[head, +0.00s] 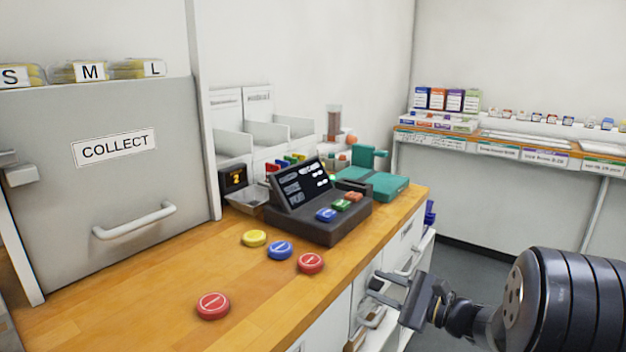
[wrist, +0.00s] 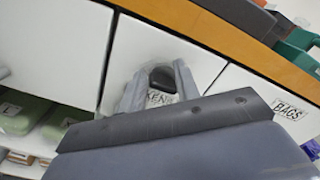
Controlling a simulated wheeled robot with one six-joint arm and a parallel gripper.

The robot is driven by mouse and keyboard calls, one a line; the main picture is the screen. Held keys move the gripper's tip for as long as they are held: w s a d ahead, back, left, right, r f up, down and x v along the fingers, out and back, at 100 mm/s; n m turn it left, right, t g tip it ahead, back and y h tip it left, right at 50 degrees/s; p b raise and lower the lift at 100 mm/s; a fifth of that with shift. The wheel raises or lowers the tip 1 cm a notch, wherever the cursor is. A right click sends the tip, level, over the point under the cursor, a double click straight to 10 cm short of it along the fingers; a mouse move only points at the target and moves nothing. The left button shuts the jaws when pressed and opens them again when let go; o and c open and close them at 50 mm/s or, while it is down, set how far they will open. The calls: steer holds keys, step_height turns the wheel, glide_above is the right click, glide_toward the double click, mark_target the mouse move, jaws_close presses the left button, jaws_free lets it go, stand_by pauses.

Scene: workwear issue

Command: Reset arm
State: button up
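My gripper (head: 374,285) is at the lower right in the head view, beside the front of the wooden counter and below its top. Its two fingers are apart, pointing at the white drawer fronts. In the wrist view my gripper (wrist: 160,74) has a finger on each side of a dark rounded piece (wrist: 162,78), with a partly covered label behind it. The piece looks narrower than the gap. I cannot tell whether it touches a finger. No object is clearly held.
The wooden counter (head: 120,310) holds red, blue and yellow discs, a dark console (head: 310,225) with coloured buttons and a teal device (head: 375,184). A grey COLLECT cabinet (head: 60,205) stands at left. Green containers (wrist: 62,124) sit low at left. Floor (head: 480,262) is clear behind my arm.

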steer(key=m+p, duration=0.3)
steer(key=p, duration=0.1)
steer(key=m+p, duration=0.2)
steer(key=shift+w+d+r+m+p, duration=0.15)
steer(key=shift+w+r+m+p, duration=0.15)
steer(key=shift+r+p, duration=0.1)
steer(key=shift+d+f+m+p, duration=0.1)
steer(key=shift+f+m+p, duration=0.05)
steer(key=shift+m+p, duration=1.1)
steer(key=shift+s+d+f, duration=0.15)
steer(key=shift+d, duration=0.1)
steer(key=shift+s+d, duration=0.15)
steer(key=shift+d, duration=0.1)
